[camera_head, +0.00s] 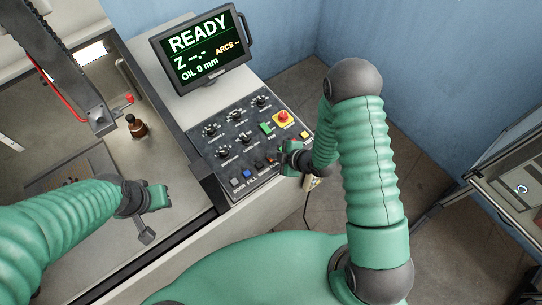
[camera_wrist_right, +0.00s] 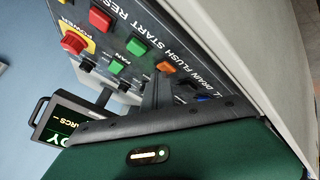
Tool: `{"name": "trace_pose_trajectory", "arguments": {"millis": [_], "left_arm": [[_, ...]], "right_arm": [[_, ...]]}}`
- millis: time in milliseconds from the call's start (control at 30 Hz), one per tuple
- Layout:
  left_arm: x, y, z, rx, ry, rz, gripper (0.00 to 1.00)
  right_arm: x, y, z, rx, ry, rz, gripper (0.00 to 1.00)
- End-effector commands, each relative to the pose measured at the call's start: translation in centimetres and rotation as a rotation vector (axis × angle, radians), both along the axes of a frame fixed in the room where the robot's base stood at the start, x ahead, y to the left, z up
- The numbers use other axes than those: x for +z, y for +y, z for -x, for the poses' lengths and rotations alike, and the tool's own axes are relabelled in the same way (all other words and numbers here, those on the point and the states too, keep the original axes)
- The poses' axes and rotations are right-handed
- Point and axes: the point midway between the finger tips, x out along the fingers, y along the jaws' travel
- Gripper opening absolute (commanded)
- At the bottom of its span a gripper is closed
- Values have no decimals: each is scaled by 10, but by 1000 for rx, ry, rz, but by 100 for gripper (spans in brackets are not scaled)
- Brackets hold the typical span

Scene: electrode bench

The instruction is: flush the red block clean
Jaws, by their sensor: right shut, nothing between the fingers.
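No red block can be made out clearly in either view. My right gripper (camera_head: 287,158) is shut and empty at the lower right edge of the control panel (camera_head: 228,160). In the right wrist view its dark fingertips (camera_wrist_right: 157,92) are close to the orange button (camera_wrist_right: 165,66) beside the FLUSH and START labels; I cannot tell whether they touch it. My left gripper (camera_head: 157,197) hangs over the machine's work area at the left; its jaw state is unclear.
The monitor (camera_head: 202,46) reads READY, with oil 0 mm. A red stop knob (camera_head: 283,115) and green buttons (camera_wrist_right: 137,46) sit near my right gripper.

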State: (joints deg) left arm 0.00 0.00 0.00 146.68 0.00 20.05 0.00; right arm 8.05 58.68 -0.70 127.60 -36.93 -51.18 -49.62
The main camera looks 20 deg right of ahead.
Motion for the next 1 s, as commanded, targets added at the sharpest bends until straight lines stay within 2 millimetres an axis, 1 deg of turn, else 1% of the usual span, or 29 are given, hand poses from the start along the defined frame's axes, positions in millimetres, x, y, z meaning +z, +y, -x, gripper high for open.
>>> {"name": "trace_pose_trajectory", "arguments": {"millis": [233,500,833,1000], "left_arm": [[2,0,0,0,0,0,30],[13,0,0,0,0,0,30],[13,0,0,0,0,0,30],[24,0,0,0,0,0,30]], "right_arm": [[2,0,0,0,1,1,0],[17,0,0,-1,0,1,0],[18,0,0,0,0,0,0],[32,0,0,0,0,0,0]]}}
